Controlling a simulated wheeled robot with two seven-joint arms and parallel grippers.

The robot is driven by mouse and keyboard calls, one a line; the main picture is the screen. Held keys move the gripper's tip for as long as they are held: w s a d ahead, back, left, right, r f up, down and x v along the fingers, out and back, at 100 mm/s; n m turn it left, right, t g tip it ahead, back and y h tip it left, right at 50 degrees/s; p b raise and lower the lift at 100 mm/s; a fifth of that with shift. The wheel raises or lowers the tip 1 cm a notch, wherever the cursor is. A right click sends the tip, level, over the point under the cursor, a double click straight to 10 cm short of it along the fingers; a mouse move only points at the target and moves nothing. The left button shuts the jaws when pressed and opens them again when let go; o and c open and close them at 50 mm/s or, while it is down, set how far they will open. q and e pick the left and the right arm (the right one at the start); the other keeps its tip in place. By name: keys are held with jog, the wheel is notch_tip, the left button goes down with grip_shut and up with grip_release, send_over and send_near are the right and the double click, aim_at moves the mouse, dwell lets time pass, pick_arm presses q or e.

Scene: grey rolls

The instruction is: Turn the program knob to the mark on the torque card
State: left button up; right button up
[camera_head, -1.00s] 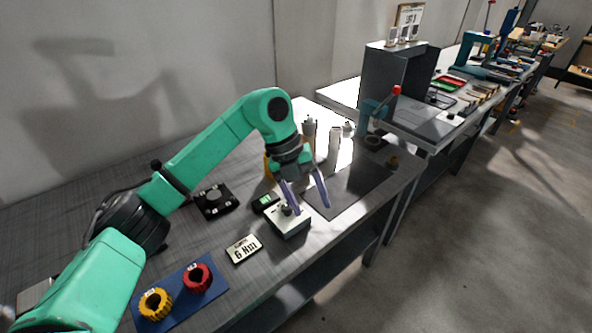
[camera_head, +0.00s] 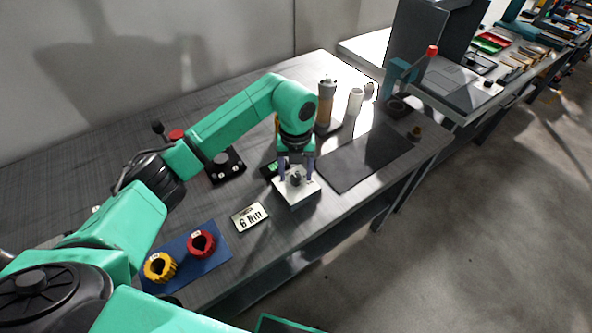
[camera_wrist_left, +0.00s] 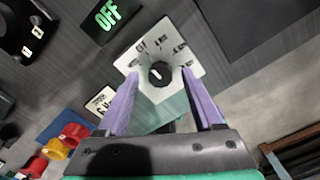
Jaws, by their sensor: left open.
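The program knob (camera_wrist_left: 160,74) is a round black knob with a white pointer line, on a white box (camera_wrist_left: 190,52) with dark marks around it. In the head view the box (camera_head: 301,192) stands on the grey bench. The torque card (camera_head: 250,217) is a pale plate reading "6 Nm", left of the box. My left gripper (camera_head: 296,180) is above the box, pointing down. Its two purple fingers are open on either side of the knob in the wrist view (camera_wrist_left: 158,90); I cannot tell whether they touch it. My right gripper is not in view.
A small display (camera_wrist_left: 109,14) reads "OFF" beside the box. A blue mat (camera_head: 190,262) with a red ring (camera_head: 201,243) and a yellow ring (camera_head: 160,267) lies front left. A dark mat (camera_head: 365,160) lies right. Bottles (camera_head: 326,103) stand behind.

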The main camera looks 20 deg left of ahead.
pick_arm(q)
jog(key=shift+f, duration=0.3)
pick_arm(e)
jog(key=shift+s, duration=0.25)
pick_arm(q)
grip_shut()
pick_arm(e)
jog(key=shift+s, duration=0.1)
